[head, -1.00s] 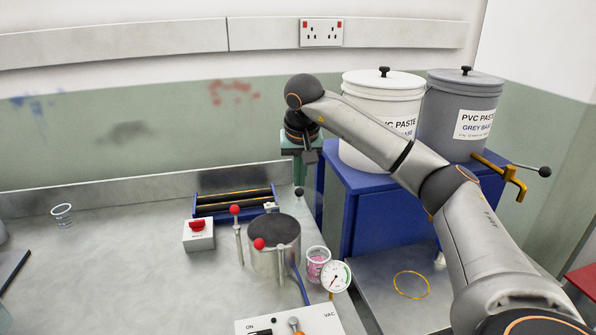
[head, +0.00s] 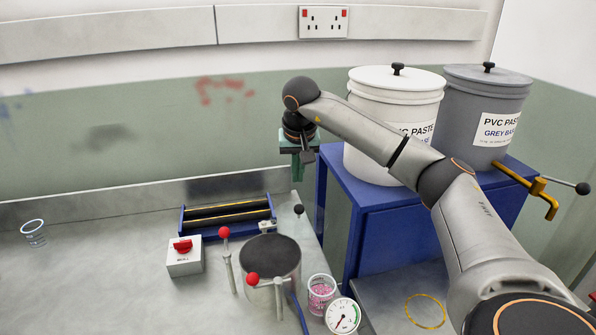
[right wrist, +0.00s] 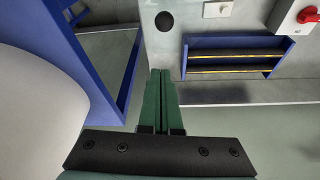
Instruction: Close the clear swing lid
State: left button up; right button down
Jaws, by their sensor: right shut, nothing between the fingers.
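A grey metal pot (head: 287,274) with a dark round top stands on the bench, with red-knobbed clamps around it. A black ball knob (head: 299,209) stands behind and right of the pot; a black ball also shows in the right wrist view (right wrist: 164,22). My right gripper (head: 298,176) has green fingers, is shut and empty, and hangs above the bench's back right corner, apart from the knob. Its closed fingers show in the right wrist view (right wrist: 160,72). My left gripper is out of view.
A blue-framed roller unit (head: 228,214) and a red-switch box (head: 184,262) sit left of the pot. A pink-filled cup (head: 321,292) and a gauge (head: 342,316) stand in front right. Paste tubs (head: 395,95) stand on a blue cabinet. The left bench is mostly clear.

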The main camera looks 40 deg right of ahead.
aim_at(297, 203)
jog(key=x, duration=0.6)
jog(key=shift+f, duration=0.35)
pick_arm(q)
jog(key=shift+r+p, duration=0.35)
jog(key=shift+p, duration=0.05)
pick_arm(e)
jog(key=shift+s+a+r, duration=0.2)
jog(key=shift+s+a, duration=0.35)
jog(key=shift+s, duration=0.2)
jog(key=shift+s+a+r, duration=0.2)
jog(key=shift+s+a, duration=0.35)
jog(key=shift+s, duration=0.15)
